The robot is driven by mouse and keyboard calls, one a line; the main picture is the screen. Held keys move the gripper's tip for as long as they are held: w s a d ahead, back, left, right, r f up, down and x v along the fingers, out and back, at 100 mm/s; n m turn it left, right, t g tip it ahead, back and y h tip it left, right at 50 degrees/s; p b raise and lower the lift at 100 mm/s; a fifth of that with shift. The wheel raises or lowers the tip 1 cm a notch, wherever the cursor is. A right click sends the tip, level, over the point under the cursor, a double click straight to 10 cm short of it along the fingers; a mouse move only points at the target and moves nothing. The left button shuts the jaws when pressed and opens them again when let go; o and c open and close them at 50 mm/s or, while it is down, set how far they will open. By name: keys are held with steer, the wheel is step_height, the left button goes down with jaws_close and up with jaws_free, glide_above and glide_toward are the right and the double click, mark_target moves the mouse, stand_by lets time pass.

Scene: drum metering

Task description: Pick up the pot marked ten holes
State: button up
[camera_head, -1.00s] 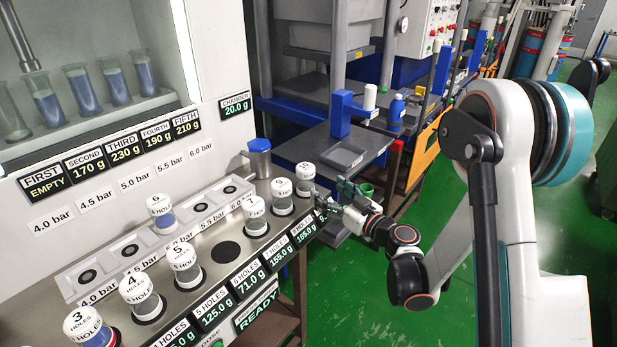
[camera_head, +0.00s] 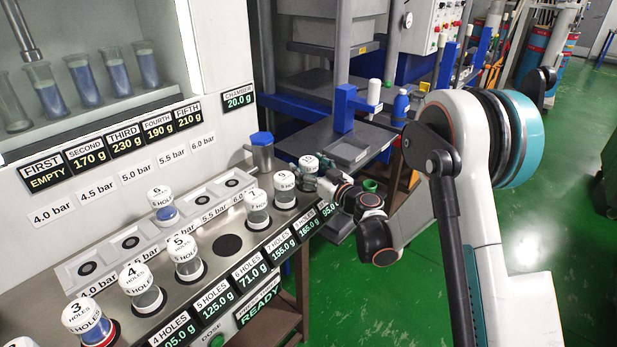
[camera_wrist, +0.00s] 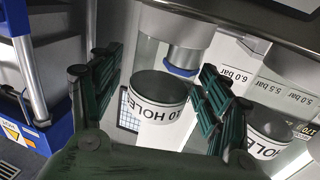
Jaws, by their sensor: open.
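The pot marked ten holes (camera_wrist: 158,103) shows in the wrist view as a white-labelled cylinder with a dark round end, its "10 HOLE" lettering upside down. My gripper (camera_wrist: 160,78) is open, with one green ribbed finger on each side of this pot; no firm contact shows. In the head view the white-capped pot (camera_head: 308,163) stands at the far right end of the front row on the steel bench, and my gripper (camera_head: 320,180) is right beside it. The gripper and wrist partly hide its lower body there.
A neighbouring pot (camera_head: 284,188) stands close on the near-left side, also in the wrist view (camera_wrist: 268,140). A blue-topped metal cylinder (camera_head: 262,152) stands behind. Other numbered pots line the bench. Display labels (camera_head: 283,247) run along its front edge.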

steer(key=c, duration=1.3)
steer(key=shift+r, duration=0.15)
